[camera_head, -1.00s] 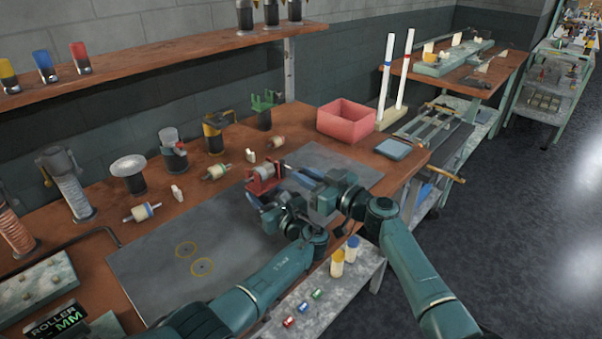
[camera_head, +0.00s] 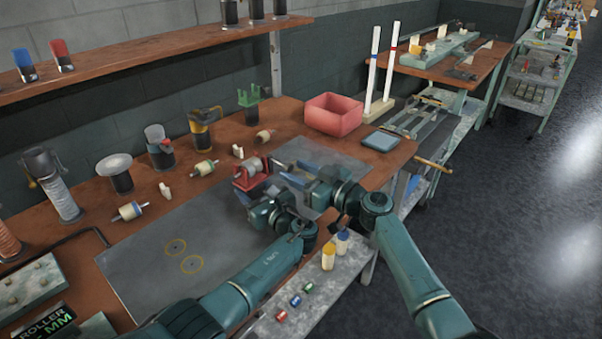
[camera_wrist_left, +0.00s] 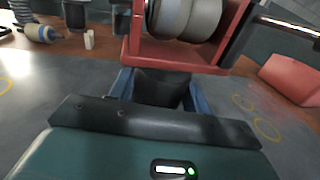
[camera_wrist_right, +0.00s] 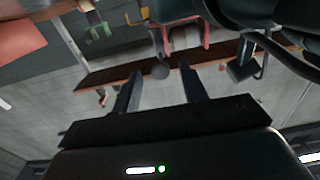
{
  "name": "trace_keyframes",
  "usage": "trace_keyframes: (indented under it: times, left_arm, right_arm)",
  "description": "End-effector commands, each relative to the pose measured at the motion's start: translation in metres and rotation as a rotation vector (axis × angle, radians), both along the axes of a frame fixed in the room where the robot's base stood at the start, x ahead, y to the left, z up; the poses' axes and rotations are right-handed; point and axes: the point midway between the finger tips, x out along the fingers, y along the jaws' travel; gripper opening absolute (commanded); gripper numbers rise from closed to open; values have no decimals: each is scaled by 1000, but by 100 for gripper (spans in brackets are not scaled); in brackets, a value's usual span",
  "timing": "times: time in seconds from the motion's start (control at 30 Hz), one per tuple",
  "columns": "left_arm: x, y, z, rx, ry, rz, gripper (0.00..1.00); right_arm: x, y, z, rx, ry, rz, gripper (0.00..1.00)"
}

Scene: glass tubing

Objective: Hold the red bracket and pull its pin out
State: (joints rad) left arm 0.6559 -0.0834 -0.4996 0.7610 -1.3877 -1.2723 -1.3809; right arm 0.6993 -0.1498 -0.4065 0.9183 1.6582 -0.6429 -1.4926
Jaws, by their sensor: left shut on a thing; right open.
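The red bracket (camera_head: 246,182), with a grey roller in it, stands at the far side of the dark mat. It also shows in the left wrist view (camera_wrist_left: 178,55). My left gripper (camera_head: 254,195) is shut on the bracket's lower part. A thin metal pin (camera_wrist_left: 285,24) sticks out of the bracket's right side in the left wrist view. My right gripper (camera_head: 290,172) is open just right of the bracket. In the right wrist view a round grey knob (camera_wrist_right: 160,70), seemingly the pin's end, shows between its spread fingers, with no visible contact.
A red bin (camera_head: 333,116) and a blue-grey pad (camera_head: 382,141) are at the bench's right end. Several rollers and stands line the bench behind the mat (camera_head: 150,262). The mat's front left is clear.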

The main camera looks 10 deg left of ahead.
Motion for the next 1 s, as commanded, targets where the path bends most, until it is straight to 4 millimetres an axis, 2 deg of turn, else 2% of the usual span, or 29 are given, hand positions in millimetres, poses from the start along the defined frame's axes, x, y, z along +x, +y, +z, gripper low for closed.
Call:
trace_keyframes:
  times: [0.13, 0.27, 0.7, 0.83, 1.0]
  left_arm:
    - [0, -1, -1, -1, 1, -2, 13]
    - [0, -1, -1, -1, 1, -2, 13]
    - [0, -2, -1, -2, 1, -3, 13]
    - [0, -2, -1, -2, 1, -3, 13]
    - [0, -2, -1, -2, 1, -3, 13]
  right_arm:
    - [-2, -5, 0, 1, 0, -1, 43]
    - [-10, -18, -1, 0, -1, -2, 43]
    - [-51, -90, -1, -2, 0, 0, 43]
    - [-57, -101, 0, 0, 0, -1, 43]
    - [-60, -105, 0, 0, 1, 0, 43]
